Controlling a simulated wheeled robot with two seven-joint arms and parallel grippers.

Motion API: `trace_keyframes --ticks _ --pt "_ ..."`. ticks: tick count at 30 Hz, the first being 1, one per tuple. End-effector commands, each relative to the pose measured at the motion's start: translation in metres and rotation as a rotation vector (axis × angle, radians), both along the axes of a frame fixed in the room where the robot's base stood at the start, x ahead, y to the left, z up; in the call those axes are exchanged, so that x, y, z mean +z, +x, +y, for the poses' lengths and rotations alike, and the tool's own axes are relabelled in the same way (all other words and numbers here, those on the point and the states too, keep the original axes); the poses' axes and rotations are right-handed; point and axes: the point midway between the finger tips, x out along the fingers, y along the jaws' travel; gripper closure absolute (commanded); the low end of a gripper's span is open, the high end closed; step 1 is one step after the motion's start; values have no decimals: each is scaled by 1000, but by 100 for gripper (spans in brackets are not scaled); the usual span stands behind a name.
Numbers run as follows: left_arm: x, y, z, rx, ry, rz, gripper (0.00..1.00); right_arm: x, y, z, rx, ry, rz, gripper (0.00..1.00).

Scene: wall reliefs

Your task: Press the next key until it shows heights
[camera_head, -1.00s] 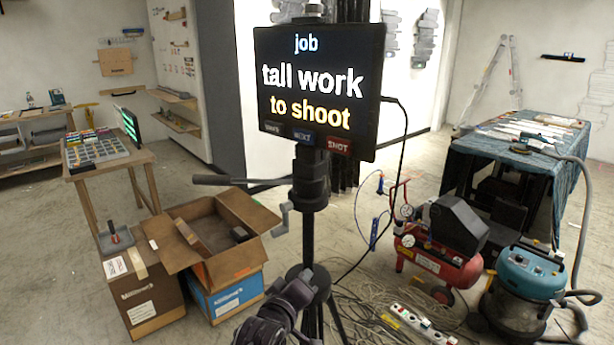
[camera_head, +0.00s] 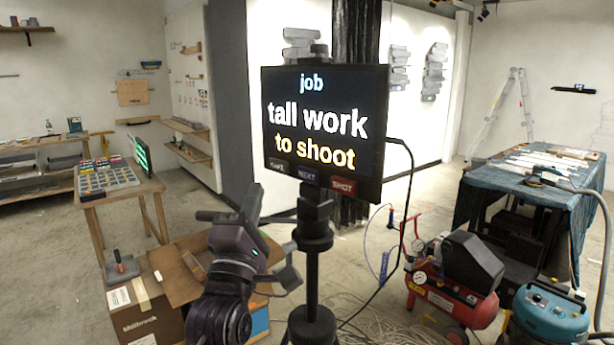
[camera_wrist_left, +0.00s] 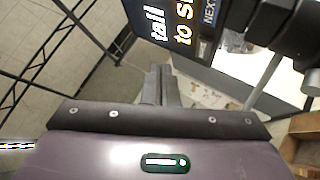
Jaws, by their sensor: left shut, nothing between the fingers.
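A black screen (camera_head: 325,128) on a tripod reads "job", "tall work", "to shoot". Along its lower edge are a dark key (camera_head: 279,166) with a hard-to-read label, a blue NEXT key (camera_head: 308,175) and a red SHOT key (camera_head: 343,187). My left gripper (camera_head: 254,200) is shut and empty, below and left of the keys, apart from the screen. In the left wrist view, its closed fingers (camera_wrist_left: 159,85) point toward the screen's edge, and the NEXT key (camera_wrist_left: 208,14) shows at the top with sideways lettering. My right gripper is in no view.
The tripod column (camera_head: 312,265) stands right of my left arm. A black cable hangs from the screen's right side. A red compressor (camera_head: 450,300), a blue vacuum (camera_head: 550,315) and a draped table (camera_head: 515,200) are at the right. An open cardboard box (camera_head: 175,265) lies behind my arm.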

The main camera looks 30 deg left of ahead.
Motion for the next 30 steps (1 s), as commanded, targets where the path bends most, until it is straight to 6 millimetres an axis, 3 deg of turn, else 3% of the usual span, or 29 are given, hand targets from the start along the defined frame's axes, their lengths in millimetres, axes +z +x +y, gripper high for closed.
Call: trace_keyframes --ticks 10,21,30 --pt "0 10 -2 1 0 5 100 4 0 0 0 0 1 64" --pt "1 58 -15 0 2 6 100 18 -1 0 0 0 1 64" --pt "-1 83 -21 1 1 5 100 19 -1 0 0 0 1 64"
